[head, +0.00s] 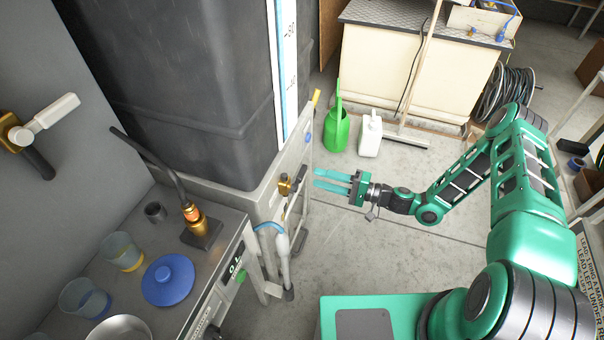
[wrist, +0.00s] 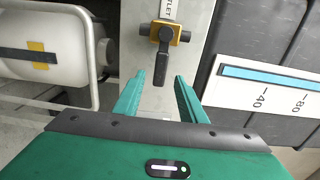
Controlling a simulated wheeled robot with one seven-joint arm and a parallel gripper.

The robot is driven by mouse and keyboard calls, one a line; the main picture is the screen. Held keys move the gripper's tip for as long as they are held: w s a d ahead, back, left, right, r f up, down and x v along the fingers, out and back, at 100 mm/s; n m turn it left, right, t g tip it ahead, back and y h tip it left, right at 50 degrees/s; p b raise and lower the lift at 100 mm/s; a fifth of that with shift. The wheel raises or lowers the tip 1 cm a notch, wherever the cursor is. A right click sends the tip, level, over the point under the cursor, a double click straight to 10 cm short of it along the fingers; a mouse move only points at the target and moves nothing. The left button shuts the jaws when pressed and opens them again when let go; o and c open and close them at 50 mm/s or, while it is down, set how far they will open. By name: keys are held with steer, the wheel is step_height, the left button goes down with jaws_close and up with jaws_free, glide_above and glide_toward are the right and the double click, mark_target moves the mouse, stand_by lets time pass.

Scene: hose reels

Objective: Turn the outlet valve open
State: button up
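The outlet valve (head: 285,187) is a small brass body on a pale upright panel in the head view, left of my gripper (head: 317,178). In the wrist view, the valve (wrist: 166,35) sits at top centre under a partly cut-off label ending in "TLET". Its black lever (wrist: 163,66) points down the picture, across the line of the dark pipe stubs on either side. My gripper (wrist: 160,82) is open, with its two teal fingers apart and nothing held. The lever's end shows between and just beyond the fingertips; I cannot tell contact or depth.
A large dark tank (head: 185,80) with a level scale (head: 286,60) stands behind the panel. A hose with a nozzle (head: 283,245) hangs below the valve. A bench (head: 190,285) is at lower left. A green watering can (head: 336,130) and white jug (head: 370,135) stand on the floor.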

mark_target(302, 173)
steer(key=x, duration=0.7)
steer(key=shift+a, duration=0.15)
jaws_close()
